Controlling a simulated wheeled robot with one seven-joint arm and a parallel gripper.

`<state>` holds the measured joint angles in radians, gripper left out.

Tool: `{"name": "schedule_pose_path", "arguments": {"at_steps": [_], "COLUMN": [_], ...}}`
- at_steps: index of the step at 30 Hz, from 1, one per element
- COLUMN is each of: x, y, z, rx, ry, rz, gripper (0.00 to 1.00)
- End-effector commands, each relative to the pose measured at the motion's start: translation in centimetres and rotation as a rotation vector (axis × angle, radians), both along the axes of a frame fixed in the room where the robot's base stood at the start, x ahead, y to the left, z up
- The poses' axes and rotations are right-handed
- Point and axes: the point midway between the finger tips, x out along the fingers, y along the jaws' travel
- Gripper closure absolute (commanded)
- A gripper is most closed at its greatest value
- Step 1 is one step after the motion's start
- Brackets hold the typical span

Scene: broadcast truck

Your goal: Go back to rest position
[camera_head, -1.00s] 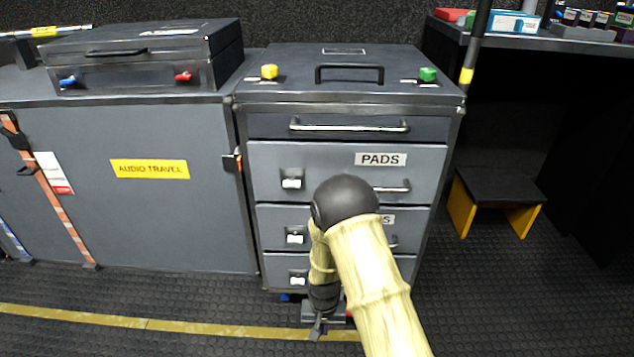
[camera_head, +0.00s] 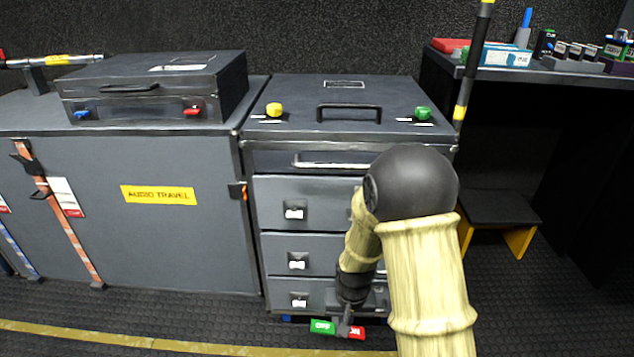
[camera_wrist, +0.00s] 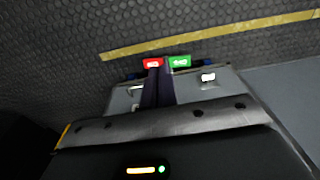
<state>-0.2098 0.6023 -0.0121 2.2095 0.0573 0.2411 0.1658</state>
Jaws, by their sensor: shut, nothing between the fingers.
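My gripper (camera_head: 345,322) hangs low in front of the grey drawer cabinet (camera_head: 270,158), near its bottom drawer, pointing down. My arm bends at a dark round elbow in front of the drawers and hides their right side. In the wrist view my gripper (camera_wrist: 158,92) shows as two dark fingers close together, shut with nothing between them. A red tag (camera_wrist: 152,63) and a green tag (camera_wrist: 180,62) appear beyond the fingertips in the wrist view. I cannot tell whether they touch the fingers.
A grey case (camera_head: 155,85) sits on the left cabinet (camera_head: 160,245). A yellow knob (camera_head: 273,110) and a green knob (camera_head: 423,113) are on the drawer cabinet's top. A black step stool (camera_head: 500,207) stands under the right shelf (camera_head: 560,75).

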Motion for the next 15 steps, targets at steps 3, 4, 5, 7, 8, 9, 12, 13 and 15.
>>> {"name": "schedule_pose_path", "arguments": {"at_steps": [3,4,5,7,8,9,12,13,15], "x": [-1.4,-1.8,-2.2,-3.4,-3.9,-4.6,-6.2,-6.7,-7.7], "y": [-2.1,-2.5,-3.0,-4.0,-4.4,-4.9,-5.9,-6.1,-6.6], "z": [6.8,8.1,9.4,12.3,13.5,14.9,17.9,18.6,20.1], "rx": [0.003,0.003,0.001,0.0,-0.001,-0.004,-0.008,-0.009,-0.013], "ry": [-0.034,-0.04,-0.048,-0.065,-0.072,-0.079,-0.1,-0.104,-0.113], "rz": [-0.005,-0.005,-0.004,-0.002,-0.001,0.002,0.005,0.008,0.01], "gripper": [1.0,1.0,1.0,1.0,1.0,1.0,1.0,1.0,1.0]}}
